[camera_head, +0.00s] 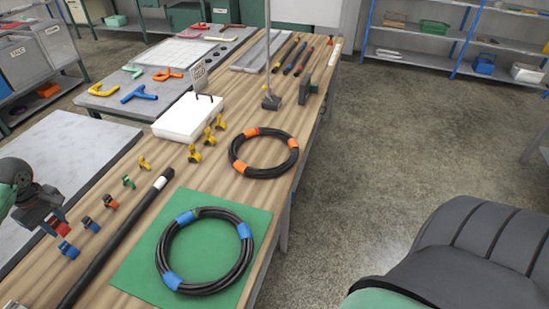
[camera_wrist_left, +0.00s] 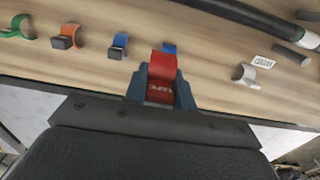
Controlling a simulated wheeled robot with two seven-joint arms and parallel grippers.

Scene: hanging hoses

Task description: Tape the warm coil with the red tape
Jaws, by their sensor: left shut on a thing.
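The red tape piece (camera_wrist_left: 162,72), a curled strip with a darker printed block, sits between the fingertips of my left gripper (camera_wrist_left: 162,92) in the left wrist view. My left gripper (camera_head: 57,226) is at the left edge of the bench in the head view, shut on the red tape (camera_head: 60,229). The warm coil, a black hose ring with orange bands (camera_head: 237,166), lies on the bench top to the right, well apart from my left gripper. A second black coil with blue bands (camera_head: 172,281) lies nearer, on a green mat (camera_head: 205,245). My right gripper is not in view.
Several coloured tape pieces, such as a blue one (camera_head: 68,249), stand in a row near the gripper. A long black hose (camera_head: 118,238) lies between them and the mat. A white box (camera_head: 187,118) and a thin post (camera_head: 268,50) stand farther back.

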